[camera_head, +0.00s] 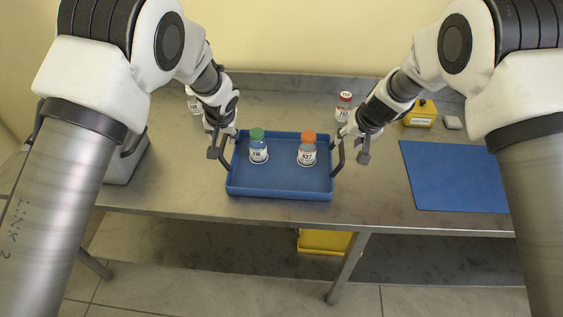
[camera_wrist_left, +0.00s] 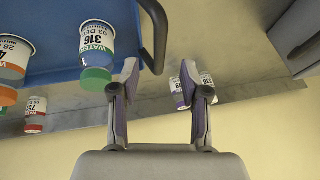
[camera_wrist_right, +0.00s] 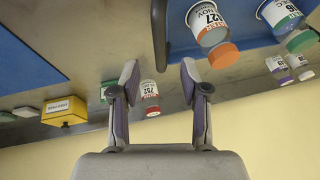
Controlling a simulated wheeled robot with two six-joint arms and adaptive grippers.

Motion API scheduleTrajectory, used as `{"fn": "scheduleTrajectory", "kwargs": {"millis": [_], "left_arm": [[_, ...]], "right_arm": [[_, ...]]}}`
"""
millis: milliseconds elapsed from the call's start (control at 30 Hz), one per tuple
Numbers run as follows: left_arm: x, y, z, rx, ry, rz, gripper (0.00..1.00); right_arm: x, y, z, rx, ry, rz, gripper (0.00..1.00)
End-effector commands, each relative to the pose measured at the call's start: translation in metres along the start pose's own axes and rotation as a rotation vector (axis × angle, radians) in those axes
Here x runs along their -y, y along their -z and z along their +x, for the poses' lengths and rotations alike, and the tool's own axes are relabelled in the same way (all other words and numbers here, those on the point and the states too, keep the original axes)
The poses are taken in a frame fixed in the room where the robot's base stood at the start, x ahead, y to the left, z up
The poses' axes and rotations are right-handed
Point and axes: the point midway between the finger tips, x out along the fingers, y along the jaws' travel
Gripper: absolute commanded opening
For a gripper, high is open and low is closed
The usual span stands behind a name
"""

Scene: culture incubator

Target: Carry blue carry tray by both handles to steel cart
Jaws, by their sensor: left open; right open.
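The blue carry tray (camera_head: 280,193) sits level on the steel table and holds a green-capped bottle (camera_head: 258,150) and an orange-capped bottle (camera_head: 307,152). My left gripper (camera_head: 222,146) is open at the tray's left side; in the left wrist view the dark left handle (camera_wrist_left: 160,35) reaches down close to one fingertip (camera_wrist_left: 165,75). My right gripper (camera_head: 352,148) is open at the right side; in the right wrist view the dark right handle (camera_wrist_right: 159,35) lies between the fingertips (camera_wrist_right: 158,68). Neither gripper is closed on a handle. I cannot identify a steel cart in view.
A red-capped bottle (camera_head: 343,106) stands behind the tray's right side. A blue mat (camera_head: 455,175), a yellow box (camera_head: 421,116) and a small pale block (camera_head: 453,122) lie to the right. A grey box (camera_head: 122,165) stands at left. A yellow container (camera_head: 322,241) is below the table.

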Motion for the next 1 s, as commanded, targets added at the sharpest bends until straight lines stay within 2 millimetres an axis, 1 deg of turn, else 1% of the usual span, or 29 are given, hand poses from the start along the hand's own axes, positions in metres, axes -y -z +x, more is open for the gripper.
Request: {"fn": "scheduleTrajectory", "kwargs": {"millis": [33, 100, 300, 467, 700, 733, 767, 800, 833, 867, 1000], "left_arm": [[0.000, -0.001, 0.009, 0.002, -0.001, -0.002, 0.45], [0.000, -0.001, 0.022, 0.002, -0.001, -0.002, 0.45], [0.000, 0.000, 0.052, 0.000, -0.001, 0.000, 0.45], [0.000, 0.000, 0.062, -0.001, 0.000, -0.001, 0.45], [0.000, 0.000, 0.063, -0.001, 0.000, -0.001, 0.45], [0.000, 0.000, 0.063, -0.001, 0.000, -0.001, 0.38], [0.000, 0.000, 0.063, -0.001, 0.000, -0.001, 0.28], [0.000, 0.000, 0.063, -0.001, 0.000, -0.001, 0.14], [0.000, 0.000, 0.063, -0.001, 0.000, -0.001, 0.03], [0.000, 0.000, 0.063, -0.001, 0.000, -0.001, 0.00], [0.000, 0.000, 0.063, -0.001, 0.000, -0.001, 0.00]], "right_arm": [[0.000, -0.002, 0.009, 0.003, 0.000, 0.000, 0.45], [0.000, -0.002, 0.022, 0.003, 0.000, 0.000, 0.45], [0.000, -0.001, 0.052, 0.001, 0.000, -0.001, 0.45], [0.000, 0.000, 0.062, 0.000, 0.000, 0.000, 0.45], [0.000, 0.000, 0.063, 0.000, 0.000, 0.000, 0.45], [0.000, 0.000, 0.063, 0.000, 0.000, 0.000, 0.38], [0.000, 0.000, 0.063, 0.000, 0.000, 0.000, 0.28], [0.000, 0.000, 0.063, 0.000, 0.000, 0.000, 0.13], [0.000, 0.000, 0.063, 0.000, 0.000, 0.000, 0.03], [0.000, 0.000, 0.063, 0.000, 0.000, 0.000, 0.00], [0.000, 0.000, 0.063, 0.000, 0.000, 0.000, 0.00]]}}
